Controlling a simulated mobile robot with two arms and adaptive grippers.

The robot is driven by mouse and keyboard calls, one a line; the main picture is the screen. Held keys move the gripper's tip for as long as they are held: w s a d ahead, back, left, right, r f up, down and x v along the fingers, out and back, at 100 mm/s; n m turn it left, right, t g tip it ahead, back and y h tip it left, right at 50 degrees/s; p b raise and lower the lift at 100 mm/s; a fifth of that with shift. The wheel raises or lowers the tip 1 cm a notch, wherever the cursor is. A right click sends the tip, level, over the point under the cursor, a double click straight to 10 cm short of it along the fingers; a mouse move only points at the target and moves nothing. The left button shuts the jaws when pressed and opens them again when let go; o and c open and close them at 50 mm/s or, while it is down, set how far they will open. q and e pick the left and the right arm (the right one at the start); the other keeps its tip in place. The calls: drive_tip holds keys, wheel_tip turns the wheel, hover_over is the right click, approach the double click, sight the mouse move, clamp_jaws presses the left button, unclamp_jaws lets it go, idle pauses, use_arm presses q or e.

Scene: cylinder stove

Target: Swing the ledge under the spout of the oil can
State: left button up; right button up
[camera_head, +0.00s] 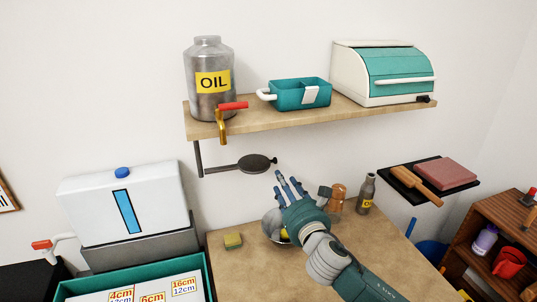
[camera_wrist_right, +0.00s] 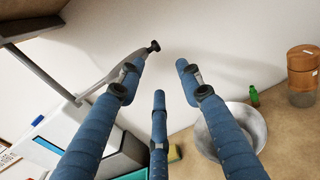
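The metal oil can (camera_head: 203,104) with a yellow label stands on the wooden shelf's left end. Its brass spout (camera_head: 222,126) with a red handle hangs over the shelf's front edge. The dark round ledge (camera_head: 256,163) is on an arm from a vertical rod (camera_head: 199,158) below the shelf; it points right, away from below the spout. The ledge shows nearly edge-on, with a black knob, in the right wrist view (camera_wrist_right: 126,66). My right gripper (camera_head: 289,184) is open and empty, fingers spread, just right of and below the ledge; its fingers also show in the wrist view (camera_wrist_right: 160,75). My left gripper is not in view.
The wooden shelf (camera_head: 300,118) also carries a teal pan and a bread box (camera_head: 383,75). Below are a counter (camera_head: 230,270) with a sponge (camera_head: 233,240), a metal bowl (camera_wrist_right: 240,125), a jar and a bottle (camera_head: 366,194). A white tank (camera_head: 125,204) stands left.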

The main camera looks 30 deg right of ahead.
sight(274, 162)
drive_tip(key=shift+n, duration=0.5)
drive_tip(key=w, duration=0.1)
drive_tip(key=w+r+p, duration=0.1)
drive_tip(key=w, duration=0.1)
drive_tip(key=w+d+r, duration=0.1)
drive_tip(key=shift+w+r, duration=0.1)
drive_tip(key=shift+w, duration=0.25)
drive_tip(key=p+x, duration=0.1)
drive_tip(key=x, duration=0.2)
drive_tip(key=shift+w+d+f, duration=0.1)
drive_tip(key=shift+w+f, duration=0.1)
drive_tip(key=shift+x, duration=0.85)
drive_tip(key=shift+w, duration=0.2)
drive_tip(key=shift+f, duration=0.1)
drive_tip(key=shift+c, duration=0.5)
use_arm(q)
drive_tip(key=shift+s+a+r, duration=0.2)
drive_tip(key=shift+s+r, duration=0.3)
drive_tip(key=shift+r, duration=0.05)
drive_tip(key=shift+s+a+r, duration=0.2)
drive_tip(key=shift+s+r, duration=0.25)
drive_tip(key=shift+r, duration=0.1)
use_arm(e)
clamp_jaws()
